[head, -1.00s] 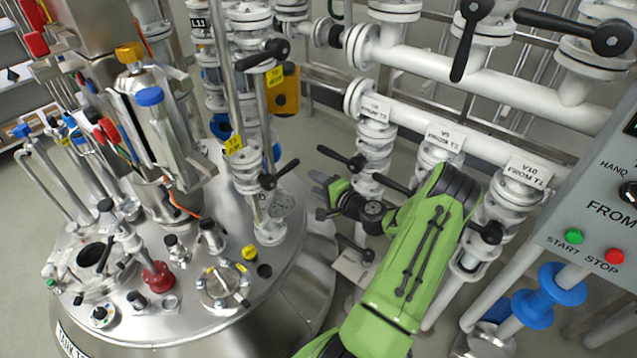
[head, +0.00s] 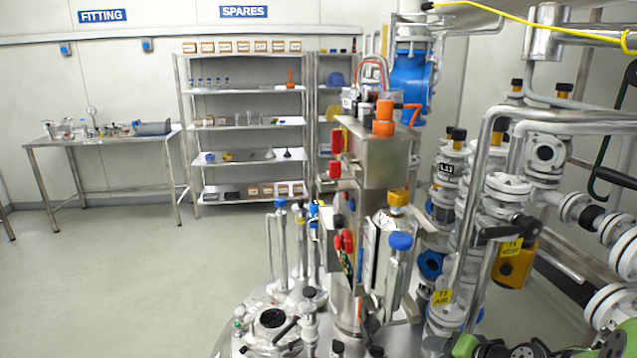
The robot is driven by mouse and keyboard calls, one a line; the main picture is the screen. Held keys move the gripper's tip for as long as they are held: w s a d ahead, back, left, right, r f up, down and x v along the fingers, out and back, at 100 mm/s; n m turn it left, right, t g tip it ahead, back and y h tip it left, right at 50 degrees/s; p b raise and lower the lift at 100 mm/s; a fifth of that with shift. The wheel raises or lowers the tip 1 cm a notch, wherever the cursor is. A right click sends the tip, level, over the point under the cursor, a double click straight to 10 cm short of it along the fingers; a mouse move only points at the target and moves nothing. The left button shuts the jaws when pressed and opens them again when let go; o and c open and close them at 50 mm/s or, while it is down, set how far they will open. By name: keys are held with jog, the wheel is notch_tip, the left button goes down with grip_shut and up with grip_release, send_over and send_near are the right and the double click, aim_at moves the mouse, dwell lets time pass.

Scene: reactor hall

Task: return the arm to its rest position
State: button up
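Part of my green and dark-grey arm (head: 612,346) shows at the bottom right corner, cut off by the picture's lower edge. It lies in front of the white valve pipework at the right. The fingers of my gripper cannot be made out in this view, so I cannot tell whether they hold anything.
A steel reactor vessel (head: 245,336) with fittings on its lid stands at the bottom centre. White flanged pipes (head: 612,305) rise close at the right. A shelf rack (head: 247,120) and a steel table (head: 103,138) stand at the far wall. The floor at left is clear.

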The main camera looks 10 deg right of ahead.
jog(key=s+a+r+n+g+h+p, duration=0.2)
jog(key=s+a+r+n+g+p, duration=0.35)
jog(key=s+a+r, duration=0.7)
jog(key=s+a+r+n, duration=0.1)
jog(key=s+a+r, duration=0.1)
jog(key=s, duration=0.4)
jog(key=s+a+r+n+t+h, duration=0.1)
jog(key=s+a+r+n, duration=0.1)
jog(key=s+r, duration=0.3)
jog(key=shift+s+a+h, duration=0.2)
jog(key=shift+s+h, duration=0.1)
jog(key=shift+s, duration=0.2)
jog(key=shift+r+t, duration=0.1)
jog(key=shift+t, duration=0.15)
jog(key=shift+d, duration=0.1)
